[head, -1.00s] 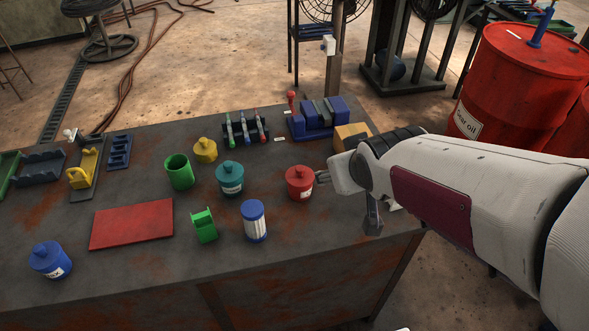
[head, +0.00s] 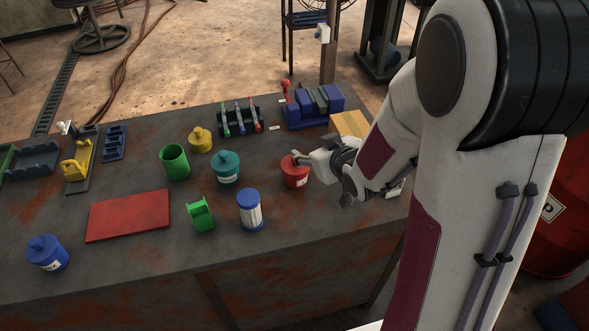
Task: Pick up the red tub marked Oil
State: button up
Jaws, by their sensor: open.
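The red tub (head: 292,174) stands upright near the right side of the dark workbench, with a round lid knob on top and a pale label low on its front. The label is too small to read. My gripper (head: 304,161) is at the tub's right side, its fingertips close to the lid. I cannot tell whether they touch it. The jaws are open and hold nothing that I can see. My own arm comes in from the right and covers the bench's right end.
A teal tub (head: 226,168) and a blue-lidded white canister (head: 249,210) stand left of the red tub. A blue vise (head: 312,107), a wooden block (head: 349,124) and a rack of markers (head: 238,120) are behind. A red mat (head: 128,215) lies left.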

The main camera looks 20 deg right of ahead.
aim_at(295, 164)
jog(key=shift+t+y, duration=0.4)
jog(key=shift+y, duration=0.4)
jog(key=f, duration=0.1)
jog(key=w+a+f, duration=0.1)
jog(key=f, duration=0.2)
jog(key=shift+w+a, duration=0.3)
jog(key=shift+w+a+f+t+y, duration=0.1)
jog(key=shift+a+f+t+y, duration=0.2)
jog(key=shift+f, duration=0.4)
jog(key=shift+a+f+t+y, duration=0.2)
jog(key=shift+a+f+y, duration=0.2)
jog(key=shift+f, duration=0.55)
jog(key=shift+x, duration=1.2)
jog(key=shift+x, duration=2.5)
jog(key=shift+c, duration=0.4)
jog(key=c, duration=1.4)
